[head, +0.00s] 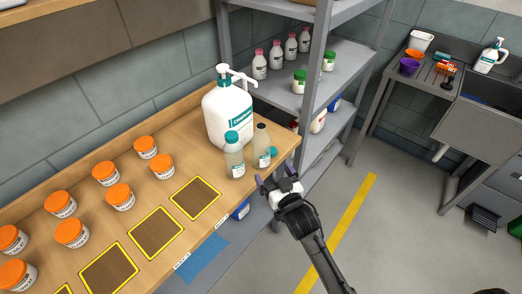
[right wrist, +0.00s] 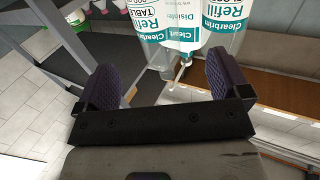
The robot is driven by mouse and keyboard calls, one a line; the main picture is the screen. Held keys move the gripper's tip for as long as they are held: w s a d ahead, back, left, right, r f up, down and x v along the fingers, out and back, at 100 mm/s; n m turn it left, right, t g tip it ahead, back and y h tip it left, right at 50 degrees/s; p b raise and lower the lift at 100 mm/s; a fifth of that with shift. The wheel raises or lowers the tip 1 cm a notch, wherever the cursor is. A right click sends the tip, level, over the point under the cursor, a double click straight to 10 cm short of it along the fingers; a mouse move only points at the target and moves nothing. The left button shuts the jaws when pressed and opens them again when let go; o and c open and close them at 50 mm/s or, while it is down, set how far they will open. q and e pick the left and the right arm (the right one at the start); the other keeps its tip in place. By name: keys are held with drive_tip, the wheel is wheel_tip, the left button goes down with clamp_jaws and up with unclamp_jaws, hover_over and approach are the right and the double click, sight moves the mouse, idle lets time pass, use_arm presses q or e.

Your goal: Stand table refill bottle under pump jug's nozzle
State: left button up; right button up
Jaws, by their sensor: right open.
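The white pump jug (head: 228,115) stands on the wooden table with its nozzle (head: 243,78) pointing right. Two refill bottles stand in front of it: one with a teal cap (head: 234,157), and one to its right with a dark, seemingly uncapped top (head: 261,148). In the right wrist view, the left bottle's label reads Refill TABLE (right wrist: 155,22); the other refill bottle (right wrist: 224,20) is at right, with the jug's label (right wrist: 185,30) between. My right gripper (head: 276,176) is open and empty at the table's edge, apart from the bottles. My left gripper is out of view.
A loose teal cap (head: 273,152) lies beside the right bottle. Orange-lidded jars (head: 119,197) and yellow-outlined squares (head: 195,198) fill the table's left part. A metal shelf (head: 300,90) with bottles stands close on the right. The floor (head: 390,225) is clear.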

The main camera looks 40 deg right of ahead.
sight(265, 157)
drive_tip(key=x, duration=0.4)
drive_tip(key=shift+w+d, duration=0.1)
drive_tip(key=shift+d, duration=0.05)
drive_tip(key=shift+w+d+b, duration=0.1)
drive_tip(key=shift+w+b, duration=0.25)
drive_tip(key=shift+w, duration=0.2)
drive_tip(key=b+x, duration=0.1)
drive_tip(key=x, duration=0.3)
drive_tip(key=shift+s+d+f, duration=0.1)
drive_tip(key=shift+d, duration=0.1)
drive_tip(key=shift+w+d, duration=0.1)
drive_tip(key=shift+w, duration=0.45)
drive_tip(key=c, duration=1.1)
